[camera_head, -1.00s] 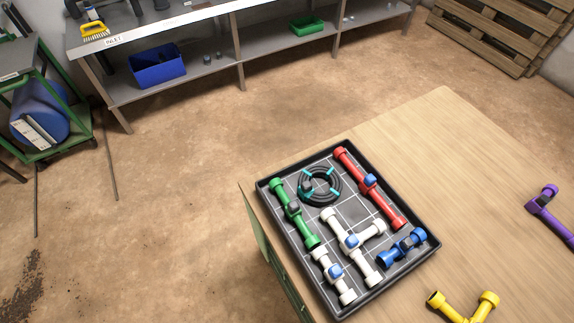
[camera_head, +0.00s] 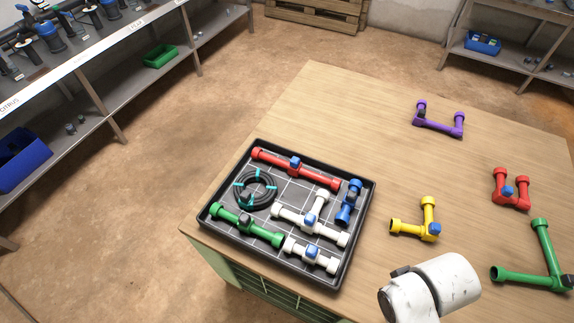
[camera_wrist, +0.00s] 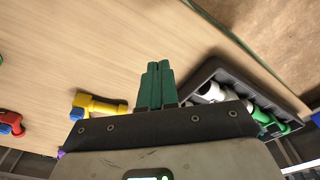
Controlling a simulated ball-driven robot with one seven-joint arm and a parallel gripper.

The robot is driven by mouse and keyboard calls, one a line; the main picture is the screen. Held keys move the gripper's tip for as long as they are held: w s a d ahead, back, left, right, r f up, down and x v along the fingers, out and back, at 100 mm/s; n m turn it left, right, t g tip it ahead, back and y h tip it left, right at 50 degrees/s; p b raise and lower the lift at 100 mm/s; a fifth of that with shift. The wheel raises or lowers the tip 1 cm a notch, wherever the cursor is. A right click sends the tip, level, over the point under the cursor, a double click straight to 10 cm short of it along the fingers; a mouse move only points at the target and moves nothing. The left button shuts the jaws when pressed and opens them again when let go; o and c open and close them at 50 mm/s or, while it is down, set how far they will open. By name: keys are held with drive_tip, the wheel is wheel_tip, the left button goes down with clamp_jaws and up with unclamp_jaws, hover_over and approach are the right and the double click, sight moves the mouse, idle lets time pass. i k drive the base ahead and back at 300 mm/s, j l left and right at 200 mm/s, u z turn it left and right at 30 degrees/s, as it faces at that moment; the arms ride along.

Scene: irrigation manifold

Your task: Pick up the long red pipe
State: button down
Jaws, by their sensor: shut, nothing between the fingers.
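The long red pipe (camera_head: 320,178) lies in the black tray (camera_head: 212,225) on the wooden table in the head view. It runs along the tray's far side and has a blue fitting at its middle. In the wrist view the long red pipe cannot be made out. My gripper (camera_wrist: 157,68) has green fingers that are together and empty. It is above the table, beside the tray (camera_wrist: 240,75) in the wrist view and apart from it. In the head view only a white part of my arm shows, at the bottom right; the gripper is not visible there.
The tray also holds a black hose coil (camera_head: 241,192) and green, white and blue pipes. Right of it on the table (camera_head: 330,105) are a yellow pipe (camera_head: 408,229), a purple pipe (camera_head: 437,124), a short red pipe (camera_head: 500,187) and a green pipe (camera_head: 550,250).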

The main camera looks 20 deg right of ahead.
sight(294, 167)
drive_tip(key=i+j+z, duration=0.1)
drive_tip(key=i+j, duration=0.2)
drive_tip(key=i+j+z, duration=0.1)
drive_tip(key=i+j, duration=0.15)
drive_tip(key=j, duration=0.25)
drive_tip(key=i+j+z, duration=0.1)
drive_tip(key=i+j, duration=0.2)
drive_tip(key=j, duration=0.15)
drive_tip(key=i+j, duration=0.25)
drive_tip(key=j, duration=0.2)
drive_tip(key=z, duration=0.05)
